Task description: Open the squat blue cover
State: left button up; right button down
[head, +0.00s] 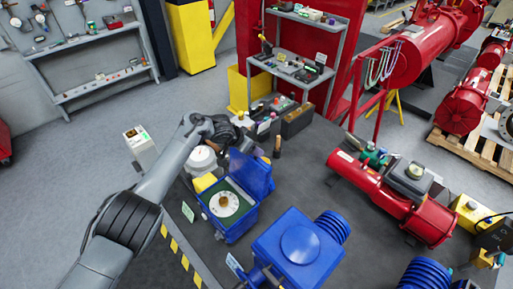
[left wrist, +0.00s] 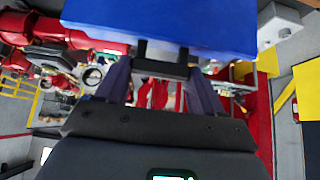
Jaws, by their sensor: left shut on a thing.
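The squat blue cover (head: 252,174) stands raised at the back of its blue box (head: 236,228). The box is open, and a round white dial (head: 224,204) shows inside it. My left gripper (head: 240,150) is at the upper part of the cover, partly hidden there. In the left wrist view, the cover (left wrist: 165,24) fills the top middle as a blue slab. The left gripper (left wrist: 161,62) is shut on its edge. My right gripper is in neither view.
A larger blue actuator (head: 300,245) stands right of the box. A red cylinder actuator (head: 395,195) lies farther right. A white rounded part (head: 203,158) and a yellow block (head: 206,182) are close to the box's left. The dark bench between box and red cylinder is mostly clear.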

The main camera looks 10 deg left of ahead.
pick_arm(q)
jog(key=shift+w+d, duration=0.4)
jog(key=shift+d, duration=0.05)
jog(key=o, duration=1.5)
jog(key=shift+w, duration=0.1)
jog(key=shift+a, duration=0.1)
jog(key=shift+r, duration=0.1)
jog(key=shift+p+v, duration=0.4)
jog(key=shift+v, duration=0.6)
jog(key=shift+b+v, duration=0.3)
jog(key=shift+v, duration=4)
